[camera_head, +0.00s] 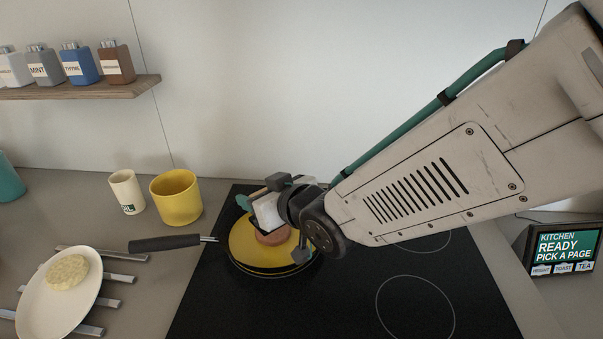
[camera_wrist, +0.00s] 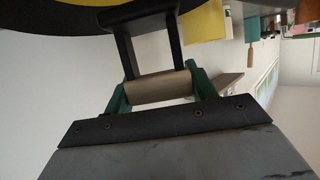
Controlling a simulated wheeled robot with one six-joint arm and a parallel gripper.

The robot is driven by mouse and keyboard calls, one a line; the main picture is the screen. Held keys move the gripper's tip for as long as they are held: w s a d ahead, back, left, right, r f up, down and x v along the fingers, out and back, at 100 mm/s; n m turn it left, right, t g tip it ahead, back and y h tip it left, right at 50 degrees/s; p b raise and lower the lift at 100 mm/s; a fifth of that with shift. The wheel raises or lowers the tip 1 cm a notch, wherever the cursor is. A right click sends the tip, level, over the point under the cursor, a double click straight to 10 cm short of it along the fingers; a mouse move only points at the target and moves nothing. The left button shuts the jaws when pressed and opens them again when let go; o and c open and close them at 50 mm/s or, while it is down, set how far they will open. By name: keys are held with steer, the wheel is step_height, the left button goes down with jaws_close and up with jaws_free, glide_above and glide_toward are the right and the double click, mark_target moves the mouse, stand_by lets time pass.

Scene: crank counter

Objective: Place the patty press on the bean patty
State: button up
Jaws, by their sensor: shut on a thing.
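My gripper (camera_head: 270,214) is over the yellow-lined frying pan (camera_head: 240,245) on the hob, partly hidden by my own arm. In the wrist view its green fingers (camera_wrist: 160,92) are shut on the tan, rounded handle of the patty press (camera_wrist: 152,50), whose black bracket runs up from the handle. The press's underside is hidden, so I cannot tell whether it touches anything. A brown, rounded thing (camera_head: 274,238) shows in the pan under my gripper; I cannot tell if it is the bean patty. A pale, round patty (camera_head: 67,272) lies on the white plate (camera_head: 40,306) at left.
The pan's black handle (camera_head: 165,243) points left over the counter. A yellow cup (camera_head: 176,198) and a cream cup (camera_head: 127,192) stand behind it. Metal bars lie under the plate. A small screen (camera_head: 565,248) stands at right. The hob's front right is clear.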

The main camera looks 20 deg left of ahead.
steer(key=shift+w+a, duration=0.2)
steer(key=shift+w, duration=0.3)
steer(key=shift+w+a, duration=0.2)
steer(key=shift+w, duration=0.25)
steer(key=f, duration=0.3)
steer(key=shift+w+a, duration=0.15)
steer(key=shift+w, duration=0.2)
steer(key=shift+f, duration=0.35)
steer(key=shift+f, duration=0.1)
steer(key=o, duration=1.7)
